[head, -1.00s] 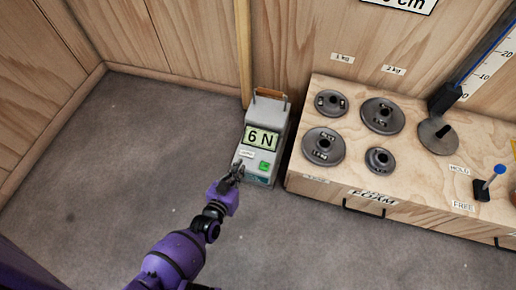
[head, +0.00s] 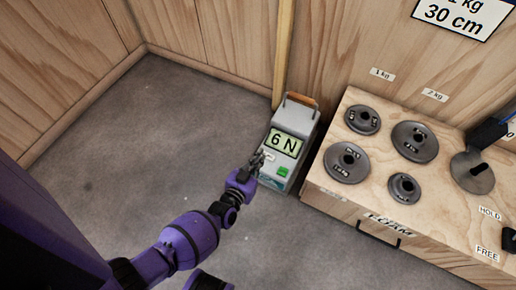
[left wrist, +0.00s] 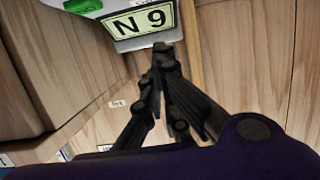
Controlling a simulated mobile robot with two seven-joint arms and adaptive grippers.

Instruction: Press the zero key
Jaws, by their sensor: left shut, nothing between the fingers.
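In the left wrist view the display (left wrist: 145,20) appears upside down beyond the fingers, with the green key (left wrist: 83,5) at the top edge. My right gripper is not in view.
A wooden bench (head: 385,215) with several round weights (head: 415,141) stands just right of the meter. A wooden post (head: 284,50) rises behind it. The grey floor (head: 150,150) to the left is clear up to the wooden walls.

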